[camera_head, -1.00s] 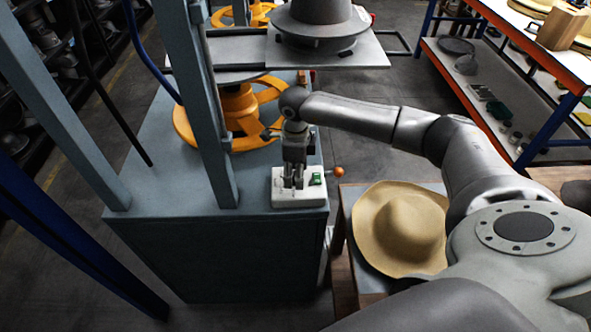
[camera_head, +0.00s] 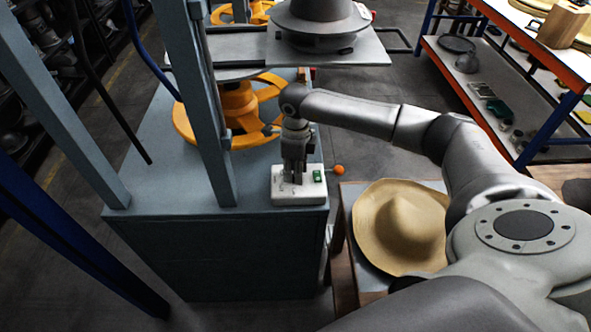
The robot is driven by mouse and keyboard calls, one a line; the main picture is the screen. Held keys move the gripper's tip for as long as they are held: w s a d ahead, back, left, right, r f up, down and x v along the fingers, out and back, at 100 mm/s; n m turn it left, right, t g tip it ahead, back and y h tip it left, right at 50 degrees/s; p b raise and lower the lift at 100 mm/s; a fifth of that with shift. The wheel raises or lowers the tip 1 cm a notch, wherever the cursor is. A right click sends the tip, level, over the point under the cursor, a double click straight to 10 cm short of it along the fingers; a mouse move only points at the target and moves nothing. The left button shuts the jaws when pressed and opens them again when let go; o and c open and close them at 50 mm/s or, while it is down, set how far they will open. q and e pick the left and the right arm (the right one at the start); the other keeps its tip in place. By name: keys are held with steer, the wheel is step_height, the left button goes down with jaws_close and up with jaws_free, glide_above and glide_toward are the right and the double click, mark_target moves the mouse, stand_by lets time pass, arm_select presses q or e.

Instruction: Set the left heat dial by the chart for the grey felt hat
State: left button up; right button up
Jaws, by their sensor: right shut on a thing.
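My right gripper (camera_head: 294,175) points down onto a white control box (camera_head: 300,197) at the front right corner of the press. It is shut on a small dial on the box's left part; the fingers hide the dial, so I cannot read its setting. A green switch (camera_head: 317,176) sits to the right of the fingers. A grey hat-shaped piece (camera_head: 318,20) rests on the press plate at the top; I cannot tell whether it is felt or metal. I see no readable heat chart. My left gripper is not in view.
The blue-grey press cabinet (camera_head: 220,250) carries an upright post (camera_head: 208,120) and an orange handwheel (camera_head: 238,115) left of my arm. An orange-knobbed lever (camera_head: 338,170) stands just right of the box. A tan straw hat (camera_head: 400,228) lies on a small table below my arm.

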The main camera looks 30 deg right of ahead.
steer(key=m+b, duration=0.1)
steer(key=m, duration=0.5)
steer(key=shift+b, duration=0.3)
steer(key=m+b, duration=0.1)
steer(key=m, duration=0.5)
steer(key=shift+w, duration=0.1)
steer(key=m, duration=0.5)
steer(key=shift+m, duration=0.4)
steer(key=shift+r+m, duration=0.1)
steer(key=shift+m, duration=2.2)
steer(key=o, duration=1)
